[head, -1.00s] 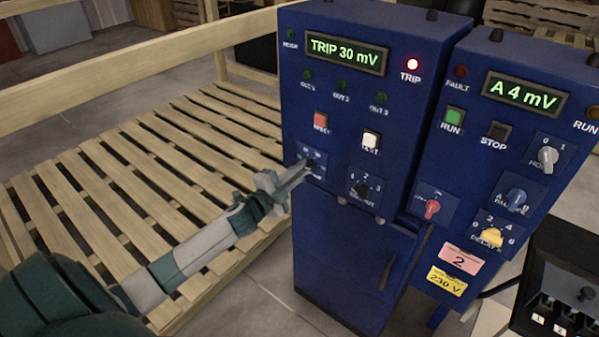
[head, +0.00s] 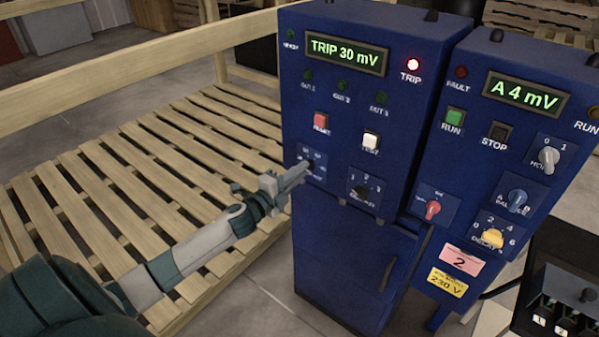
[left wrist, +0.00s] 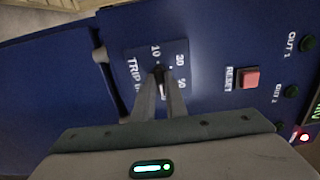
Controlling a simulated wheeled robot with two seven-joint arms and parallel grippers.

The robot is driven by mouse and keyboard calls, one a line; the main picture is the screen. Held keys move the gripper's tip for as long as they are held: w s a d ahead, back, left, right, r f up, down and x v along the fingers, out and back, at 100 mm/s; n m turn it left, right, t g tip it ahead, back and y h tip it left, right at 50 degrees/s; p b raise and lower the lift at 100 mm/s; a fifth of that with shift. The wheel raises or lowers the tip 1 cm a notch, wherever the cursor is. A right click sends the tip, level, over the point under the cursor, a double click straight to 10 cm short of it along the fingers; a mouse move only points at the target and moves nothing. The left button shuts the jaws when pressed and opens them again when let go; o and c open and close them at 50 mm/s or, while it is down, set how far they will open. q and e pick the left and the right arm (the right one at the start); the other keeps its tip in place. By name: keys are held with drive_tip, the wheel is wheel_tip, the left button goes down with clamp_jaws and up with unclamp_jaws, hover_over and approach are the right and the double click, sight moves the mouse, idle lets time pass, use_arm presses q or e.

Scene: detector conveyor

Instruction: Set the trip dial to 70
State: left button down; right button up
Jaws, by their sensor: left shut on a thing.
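The trip dial (left wrist: 159,73) is a small dark knob on a plate with numbers, on the front of the left blue cabinet. In the head view the dial (head: 311,165) sits below the red reset button. My left gripper (head: 305,168) reaches it from the left and is shut on the knob. In the left wrist view both fingers (left wrist: 160,85) close on the knob and hide most of it, so its pointer cannot be read. The display (head: 346,52) above reads TRIP 30 mV. My right gripper is not in view.
The red TRIP lamp (head: 413,64) is lit. A white test button (head: 370,140) and another dark dial (head: 362,190) are close to the right of my gripper. The second blue cabinet (head: 470,130) carries more switches. A wooden pallet (head: 150,160) lies to the left.

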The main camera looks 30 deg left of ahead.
use_arm(q)
drive_tip(key=c, duration=1.8)
unclamp_jaws()
drive_tip(key=shift+s, duration=0.15)
